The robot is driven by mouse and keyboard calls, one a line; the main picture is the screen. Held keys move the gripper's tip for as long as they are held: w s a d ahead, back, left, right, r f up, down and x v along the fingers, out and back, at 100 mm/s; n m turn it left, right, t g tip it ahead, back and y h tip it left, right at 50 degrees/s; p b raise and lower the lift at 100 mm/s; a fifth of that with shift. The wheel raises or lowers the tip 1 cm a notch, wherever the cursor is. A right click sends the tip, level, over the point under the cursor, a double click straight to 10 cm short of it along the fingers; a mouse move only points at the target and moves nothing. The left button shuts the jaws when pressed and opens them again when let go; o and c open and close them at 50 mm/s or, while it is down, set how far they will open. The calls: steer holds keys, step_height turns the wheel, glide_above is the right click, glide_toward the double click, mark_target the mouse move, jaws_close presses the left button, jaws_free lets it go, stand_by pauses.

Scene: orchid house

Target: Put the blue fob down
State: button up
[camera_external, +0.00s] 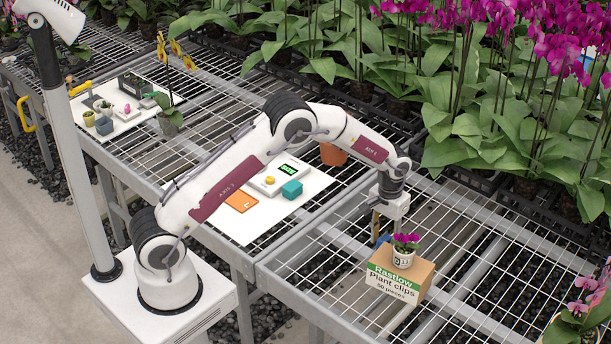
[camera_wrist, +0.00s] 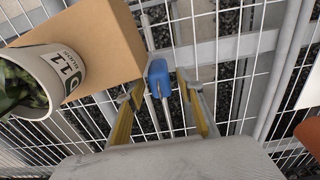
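The blue fob (camera_wrist: 159,76) shows in the wrist view between the ends of my two yellow-and-grey fingers. It also shows in the external view (camera_external: 383,240), partly covered, at the lower end of my gripper (camera_external: 378,228). In the wrist view my gripper (camera_wrist: 160,88) is drawn in close around the fob and appears shut on it. The exact contact at the fingertips is hard to see. The fob appears to hang above the wire mesh bench, just beside the cardboard box.
The cardboard plant clips box (camera_external: 400,276) stands on the mesh bench with a potted purple orchid (camera_external: 403,256) on top, close to my gripper. Mesh right of the box is clear.

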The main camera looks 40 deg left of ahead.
mark_target(383, 236)
steer(key=shift+r, duration=2.75)
steer(key=shift+a+r, duration=0.25)
steer(key=shift+r, duration=0.3)
steer(key=s+a+r+t, duration=0.1)
steer(key=s+a+r, duration=0.55)
steer(key=r, duration=0.35)
steer(key=s+a+r+t, duration=0.2)
steer(key=s+a+r, duration=0.3)
steer(key=a+r, duration=0.4)
steer(key=s+a+r+t, duration=0.1)
steer(key=s+a, duration=0.3)
steer(key=s, duration=0.6)
steer(key=s+a+r+t, duration=0.1)
steer(key=s+a, duration=0.3)
steer(key=s, duration=0.7)
steer(key=shift+a+r+t, duration=0.25)
steer(key=shift+r+t, duration=0.05)
steer(key=shift+r, duration=0.45)
